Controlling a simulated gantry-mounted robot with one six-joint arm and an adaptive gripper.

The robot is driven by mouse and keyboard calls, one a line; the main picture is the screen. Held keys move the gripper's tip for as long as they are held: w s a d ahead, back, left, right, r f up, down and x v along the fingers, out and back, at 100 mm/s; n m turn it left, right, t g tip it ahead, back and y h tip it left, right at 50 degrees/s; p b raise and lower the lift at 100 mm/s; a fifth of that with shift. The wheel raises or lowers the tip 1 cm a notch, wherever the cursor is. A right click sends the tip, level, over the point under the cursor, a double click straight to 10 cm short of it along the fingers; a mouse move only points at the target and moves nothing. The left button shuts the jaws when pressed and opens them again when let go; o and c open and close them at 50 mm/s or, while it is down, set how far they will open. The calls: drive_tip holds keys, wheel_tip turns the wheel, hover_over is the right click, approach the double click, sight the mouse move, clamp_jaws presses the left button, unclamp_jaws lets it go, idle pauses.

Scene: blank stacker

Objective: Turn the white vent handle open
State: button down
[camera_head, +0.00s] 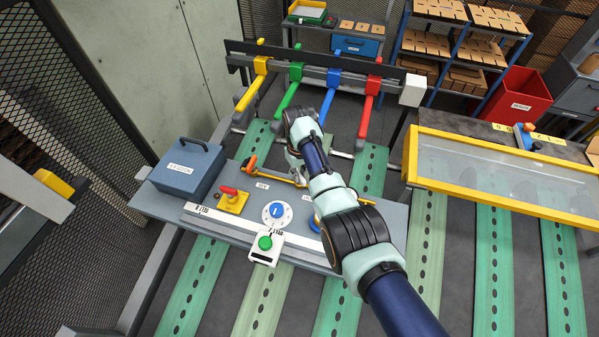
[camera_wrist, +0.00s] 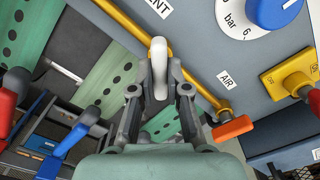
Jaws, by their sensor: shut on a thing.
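The white vent handle (camera_wrist: 159,60) is upright in the middle of the wrist view, in front of a yellow pipe (camera_wrist: 122,18). A partly cut-off label (camera_wrist: 157,7) ending in "NT" is beside it. My gripper (camera_wrist: 160,90) is shut on the handle, with one finger on each side of it. In the head view my gripper (camera_head: 298,172) is low over the back edge of the grey panel (camera_head: 154,204), and my arm hides the handle there. An orange handle (camera_wrist: 232,127) is on the same pipe near the "AIR" label (camera_wrist: 226,80).
A blue dial knob (camera_head: 277,211), a red switch on a yellow plate (camera_head: 233,201) and a green button box (camera_head: 265,246) are on or near the panel. A blue-grey box (camera_head: 187,168) is at its left. Coloured levers (camera_head: 289,95) rise behind. A yellow-framed clear guard (camera_head: 490,168) is at right.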

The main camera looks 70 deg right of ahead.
drive_tip(key=n, duration=0.4)
drive_tip(key=shift+n, duration=2.2)
drive_tip(key=c, duration=1.1)
unclamp_jaws()
drive_tip(key=shift+c, duration=0.2)
wheel_tip(320, 180, up, 12)
